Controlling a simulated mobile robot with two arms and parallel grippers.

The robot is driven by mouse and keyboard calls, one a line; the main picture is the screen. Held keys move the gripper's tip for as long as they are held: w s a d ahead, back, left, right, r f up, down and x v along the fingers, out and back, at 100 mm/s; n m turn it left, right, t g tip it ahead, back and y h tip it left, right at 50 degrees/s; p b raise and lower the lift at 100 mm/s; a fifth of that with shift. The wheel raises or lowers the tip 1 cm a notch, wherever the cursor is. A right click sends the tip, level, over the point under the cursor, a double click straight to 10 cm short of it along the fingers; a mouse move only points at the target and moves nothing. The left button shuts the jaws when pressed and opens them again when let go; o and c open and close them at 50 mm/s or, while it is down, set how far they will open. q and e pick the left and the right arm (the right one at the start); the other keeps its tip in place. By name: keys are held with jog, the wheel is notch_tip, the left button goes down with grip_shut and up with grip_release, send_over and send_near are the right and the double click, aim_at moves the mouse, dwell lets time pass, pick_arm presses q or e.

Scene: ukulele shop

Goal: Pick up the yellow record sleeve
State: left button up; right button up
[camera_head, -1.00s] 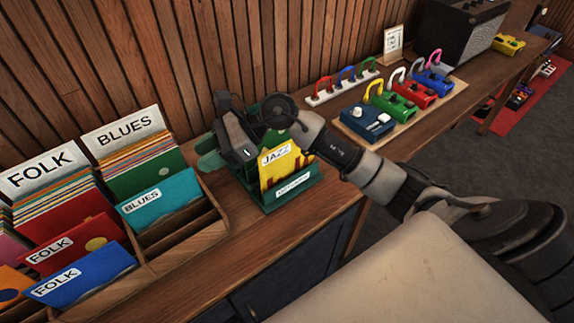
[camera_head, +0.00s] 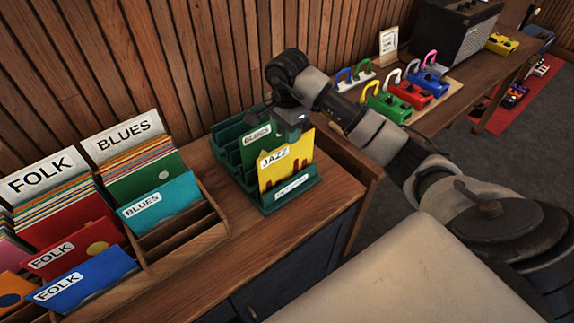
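The yellow record sleeve (camera_head: 290,167), labelled JAZZ, stands upright at the front of a small dark green rack (camera_head: 272,203) on the wooden counter. My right gripper (camera_head: 289,124) is just above and behind the sleeve's top edge, pointing down. Its fingertips are small, dark and partly hidden, so I cannot tell whether they are open or touch the sleeve. A green sleeve (camera_head: 256,138) labelled BLUES stands behind the yellow one in the rack. My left gripper is not in view.
At left, a wooden bin (camera_head: 203,238) holds FOLK and BLUES sleeves. At right, a board carries several coloured clamp-like items, including a red one (camera_head: 407,92), with an amplifier (camera_head: 453,35) behind. The counter (camera_head: 262,240) in front of the rack is clear.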

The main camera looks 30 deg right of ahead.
aim_at(287, 147)
notch_tip(287, 147, down, 4)
jog(key=shift+a+f+p, duration=0.1)
jog(key=shift+p, duration=1)
jog(key=shift+f, duration=0.6)
grip_shut()
